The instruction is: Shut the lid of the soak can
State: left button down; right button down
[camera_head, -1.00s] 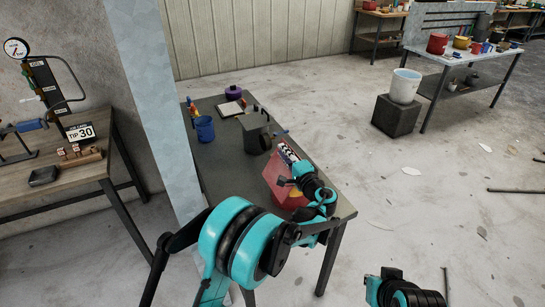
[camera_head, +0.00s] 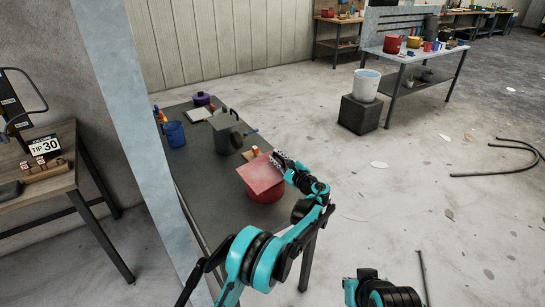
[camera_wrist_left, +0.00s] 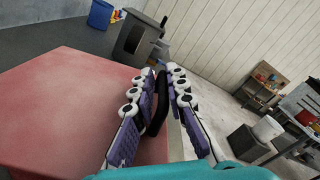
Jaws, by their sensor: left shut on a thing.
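The soak can (camera_head: 266,195) is a round red vessel near the front right edge of the dark table. Its square, paler red lid (camera_head: 258,174) lies across the top of it, close to level; I cannot tell whether it is fully seated. My left gripper (camera_head: 279,159) is at the lid's far right edge. The left wrist view shows its purple-padded fingers (camera_wrist_left: 165,92) on either side of a black tab (camera_wrist_left: 156,108) beside the lid (camera_wrist_left: 75,105). The can's body is hidden there. Of my right arm only a part shows at the bottom; its gripper is not visible.
On the dark table (camera_head: 205,195), beyond the can, stand a grey box-like container (camera_head: 227,133), a blue mug (camera_head: 174,133) and a purple pot (camera_head: 201,99). A pale pillar (camera_head: 125,120) rises along the table's left side. Floor to the right is mostly clear.

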pick_arm(q)
jog(key=shift+w+d+f+b, duration=0.1)
jog(key=shift+d+f+b, duration=0.1)
jog(key=shift+d+f, duration=0.25)
jog(key=shift+w+d+f+b, duration=0.1)
jog(key=shift+d+f+b, duration=0.1)
jog(key=shift+f, duration=0.45)
jog(key=c, duration=1.6)
grip_release()
jog(key=shift+c, duration=0.2)
jog(key=shift+w+d+f, duration=0.1)
jog(key=shift+d, duration=0.05)
jog(key=v, duration=1.2)
jog(key=shift+a, duration=0.2)
